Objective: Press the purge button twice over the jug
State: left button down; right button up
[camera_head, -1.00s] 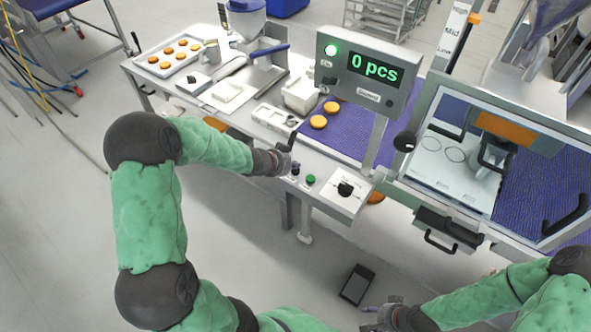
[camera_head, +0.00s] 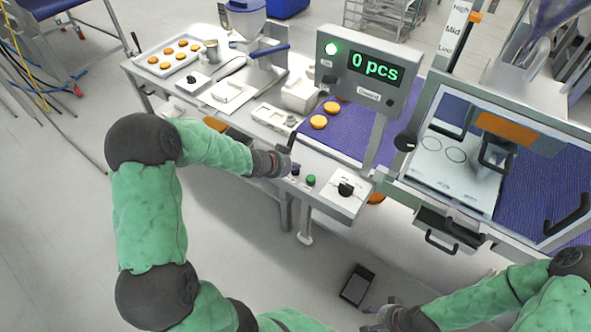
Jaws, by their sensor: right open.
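My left gripper (camera_head: 285,160) is at the left end of the control panel, close beside a small dark button (camera_head: 295,169); whether it touches is too small to tell. Whether its fingers are open or shut is not clear. A green button (camera_head: 311,180) and a black knob (camera_head: 345,189) sit to the right on the panel. I cannot read which button is the purge button. A jug (camera_head: 494,154) stands behind the clear guard of the machine at the right, partly hidden by reflections and frame. My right gripper (camera_head: 376,314) is open and empty, low over the floor.
A display (camera_head: 375,68) reads "0 pcs" with a lit green lamp beside it. Orange rounds lie on the purple belt (camera_head: 350,130) and on a tray (camera_head: 160,62) at the back left. A dark flat device (camera_head: 357,285) lies on the floor.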

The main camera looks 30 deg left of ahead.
aim_at(293, 172)
pick_arm(q)
jog(key=shift+f, duration=0.2)
jog(key=shift+r, duration=0.1)
dwell(0.4)
jog(key=shift+r+p, duration=0.95)
jog(key=shift+p, duration=0.05)
notch_tip(293, 172, up, 5)
jog(key=p, duration=0.5)
jog(key=shift+f, duration=0.1)
dwell(0.5)
